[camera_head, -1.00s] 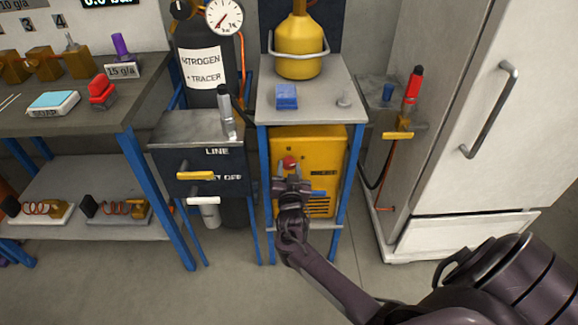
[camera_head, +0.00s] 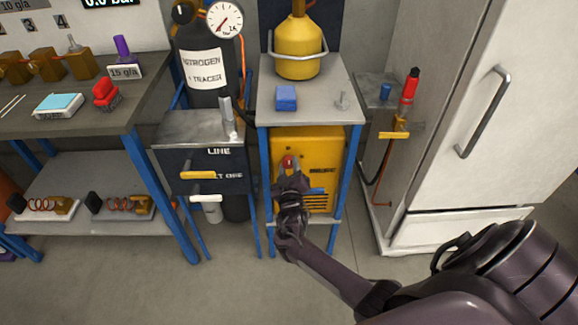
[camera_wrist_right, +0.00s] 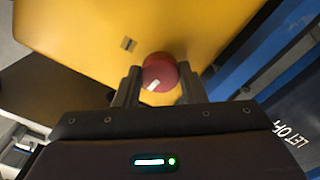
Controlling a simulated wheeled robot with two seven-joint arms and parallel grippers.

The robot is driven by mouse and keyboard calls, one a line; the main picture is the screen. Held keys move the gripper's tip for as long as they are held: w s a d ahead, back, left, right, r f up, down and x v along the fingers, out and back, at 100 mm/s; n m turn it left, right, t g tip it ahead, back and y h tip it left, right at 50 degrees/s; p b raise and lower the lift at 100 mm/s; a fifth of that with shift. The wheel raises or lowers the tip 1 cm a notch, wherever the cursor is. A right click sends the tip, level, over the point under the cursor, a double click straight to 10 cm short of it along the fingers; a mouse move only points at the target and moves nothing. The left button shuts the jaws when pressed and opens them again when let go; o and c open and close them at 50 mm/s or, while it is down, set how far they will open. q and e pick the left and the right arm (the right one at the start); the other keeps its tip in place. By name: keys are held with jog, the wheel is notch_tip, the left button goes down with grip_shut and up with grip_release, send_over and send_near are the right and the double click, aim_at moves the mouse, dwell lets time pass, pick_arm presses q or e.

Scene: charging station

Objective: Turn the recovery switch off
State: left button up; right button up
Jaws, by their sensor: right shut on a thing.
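The recovery switch is a red round knob (camera_head: 288,162) with a white mark, on the front of the yellow machine (camera_head: 318,150) under the small table. In the right wrist view the knob (camera_wrist_right: 159,73) sits between the two fingers of my right gripper (camera_wrist_right: 158,88), and its white mark points down and to the left. My right gripper (camera_head: 290,172) is shut on the knob and hides the area just below it in the head view. My left gripper is not in view.
The small table (camera_head: 325,108) has blue legs and carries a yellow cylinder (camera_head: 299,50) and a blue block (camera_head: 286,98). A drawer cabinet (camera_head: 205,168) stands to the left and a white fridge (camera_head: 475,120) to the right. The floor in front is clear.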

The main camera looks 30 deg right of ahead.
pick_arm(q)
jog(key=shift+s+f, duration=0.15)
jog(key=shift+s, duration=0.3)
pick_arm(e)
jog(key=shift+n, duration=0.7)
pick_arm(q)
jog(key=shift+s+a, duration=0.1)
pick_arm(e)
jog(key=o, duration=1)
jog(key=shift+s+a+p, duration=0.25)
jog(key=shift+s+p, duration=0.05)
jog(key=shift+s, duration=0.05)
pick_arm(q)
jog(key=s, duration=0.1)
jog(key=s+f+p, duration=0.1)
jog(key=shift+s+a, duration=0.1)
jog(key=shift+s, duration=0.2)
pick_arm(e)
jog(key=v, duration=0.7)
